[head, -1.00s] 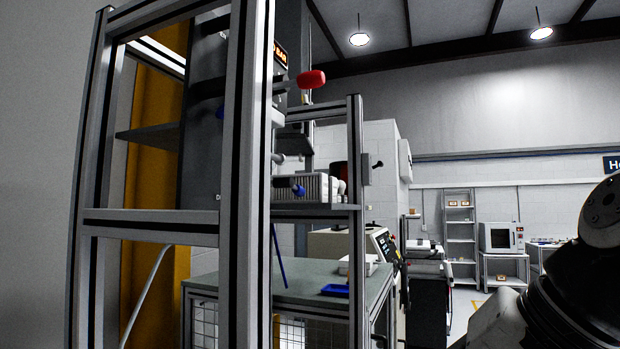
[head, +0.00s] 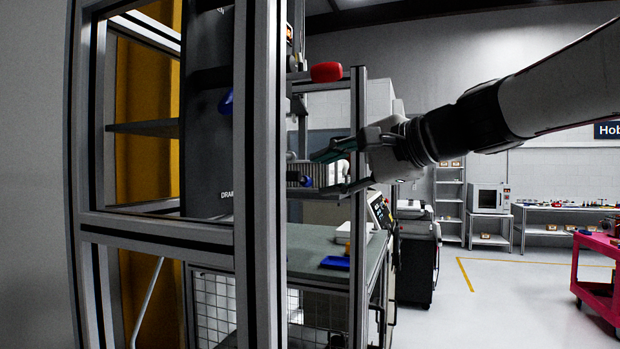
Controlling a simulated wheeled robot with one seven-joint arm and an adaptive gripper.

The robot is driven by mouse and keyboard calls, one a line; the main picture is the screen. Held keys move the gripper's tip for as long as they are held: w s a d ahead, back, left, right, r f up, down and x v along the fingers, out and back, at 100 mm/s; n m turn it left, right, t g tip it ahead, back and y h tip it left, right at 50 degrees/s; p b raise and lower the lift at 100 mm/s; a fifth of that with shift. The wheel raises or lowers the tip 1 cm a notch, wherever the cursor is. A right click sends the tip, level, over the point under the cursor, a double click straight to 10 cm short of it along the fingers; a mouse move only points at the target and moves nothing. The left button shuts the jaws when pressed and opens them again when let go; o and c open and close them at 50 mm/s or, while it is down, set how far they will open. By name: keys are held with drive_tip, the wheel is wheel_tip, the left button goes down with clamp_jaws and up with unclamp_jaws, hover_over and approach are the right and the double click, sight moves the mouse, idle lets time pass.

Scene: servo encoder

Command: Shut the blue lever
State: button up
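A blue lever tip (head: 305,181) shows at the front of a small ribbed grey box on the frame's shelf. A second blue handle (head: 226,102) is on the dark panel to the left, partly hidden by the upright. I cannot tell from the picture which one the task names. My gripper (head: 318,173) comes in from the right at the ribbed box. Its fingers are spread, one above and one below the level of the first blue tip. It looks empty, and I cannot tell whether it touches the lever.
A thick aluminium upright (head: 258,190) stands left of my gripper. A thinner post (head: 358,240) stands beneath it. A red handle (head: 326,72) sits above it. A green-topped bench (head: 315,262) with a blue tray (head: 335,262) is below. The floor to the right is open, with a pink cart (head: 597,275).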

sight(309, 180)
drive_tip(key=x, duration=0.6)
drive_tip(key=shift+w+a+p, duration=0.2)
drive_tip(key=shift+a+p, duration=0.05)
drive_tip(key=shift+p, duration=0.15)
clamp_jaws()
